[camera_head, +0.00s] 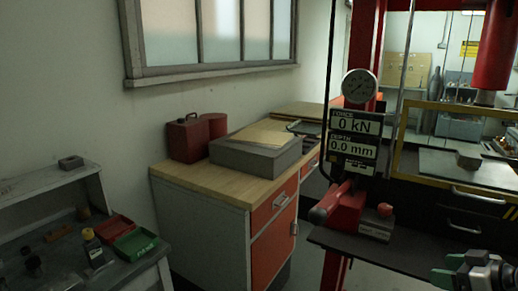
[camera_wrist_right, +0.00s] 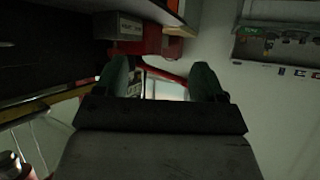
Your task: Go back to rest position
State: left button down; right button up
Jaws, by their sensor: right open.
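My right gripper (camera_head: 446,271) is at the bottom right corner of the head view, with green fingertips pointing left. It is open, with nothing seen between its fingers. In the right wrist view its two dark green fingers (camera_wrist_right: 160,82) stand apart, and a red part of the press shows beyond them. In the head view the gripper is to the right of the red vise-like block (camera_head: 345,208) and apart from it. My left gripper is not in view.
A red press (camera_head: 497,45) with a gauge (camera_head: 359,86) and a display reading 0 kN and 0.0 mm (camera_head: 355,138) stands at right. A dark shelf (camera_head: 400,250) lies close to my right gripper. A wooden-topped cabinet (camera_head: 190,185) and a grey bench (camera_head: 40,184) are at left.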

jog(key=s+a+f+m+g+h, duration=0.1)
jog(key=s+a+f+g+h, duration=0.15)
jog(key=s+a+f, duration=0.55)
jog(key=s+a+f+g+h, duration=0.1)
jog(key=s+a+f+g, duration=0.3)
jog(key=f, duration=0.6)
jog(key=s+a+m+h, duration=0.1)
jog(key=s+a+m, duration=0.1)
jog(key=s+a, duration=0.35)
jog(key=s+a+m+h, duration=0.1)
jog(key=s+a+h, duration=0.15)
jog(key=s, duration=0.65)
notch_tip(320, 180, down, 26)
jog(key=s+g, duration=0.1)
jog(key=g, duration=0.1)
jog(key=s+d+f, duration=0.2)
jog(key=s+f, duration=1.4)
jog(key=shift+s+d+f+g, duration=0.2)
jog(key=shift+s+f+g, duration=0.05)
jog(key=shift+f+g, duration=0.15)
jog(key=shift+s, duration=0.1)
